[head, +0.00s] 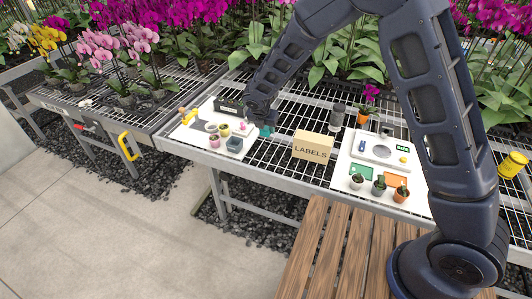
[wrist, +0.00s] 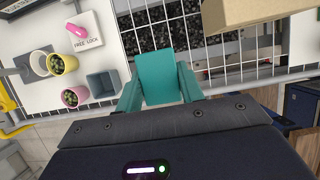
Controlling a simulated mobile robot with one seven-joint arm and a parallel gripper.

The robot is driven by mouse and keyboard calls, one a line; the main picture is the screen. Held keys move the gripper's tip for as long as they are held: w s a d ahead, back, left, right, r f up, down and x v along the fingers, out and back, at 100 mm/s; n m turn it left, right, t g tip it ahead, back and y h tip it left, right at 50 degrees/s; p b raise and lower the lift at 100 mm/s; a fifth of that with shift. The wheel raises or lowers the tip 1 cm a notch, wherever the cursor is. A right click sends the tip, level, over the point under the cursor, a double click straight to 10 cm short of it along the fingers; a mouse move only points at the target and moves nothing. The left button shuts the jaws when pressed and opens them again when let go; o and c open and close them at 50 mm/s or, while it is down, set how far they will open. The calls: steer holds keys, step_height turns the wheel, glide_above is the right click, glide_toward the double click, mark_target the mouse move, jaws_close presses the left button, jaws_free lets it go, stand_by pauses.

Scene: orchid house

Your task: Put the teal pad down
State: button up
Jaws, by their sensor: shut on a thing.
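The teal pad (wrist: 154,72) is a flat rectangular piece between the two teal fingers of my gripper (wrist: 160,92) in the wrist view. My gripper is shut on it. The pad is over the wire mesh of the bench, between the left white board (wrist: 108,35) and the cardboard box. I cannot tell how high it is above the mesh. In the head view my gripper (head: 264,126) is at the right edge of the left white board, and only a small teal part shows there.
The LABELS box (head: 313,147) stands to the right on the mesh. The left board bears small pots and a grey square pot (head: 234,144). A right white board (head: 345,178) bears a green pad (head: 361,171), an orange pad (head: 395,181) and several potted plants. Orchids stand behind.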

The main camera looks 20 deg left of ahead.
mark_target(267, 156)
step_height(267, 156, down, 13)
steer(key=shift+f, duration=0.2)
stand_by(0.4)
steer(key=o, duration=1)
steer(key=shift+f, duration=0.1)
steer(key=shift+c, duration=0.2)
steer(key=v, duration=1.2)
steer(key=shift+w, duration=0.1)
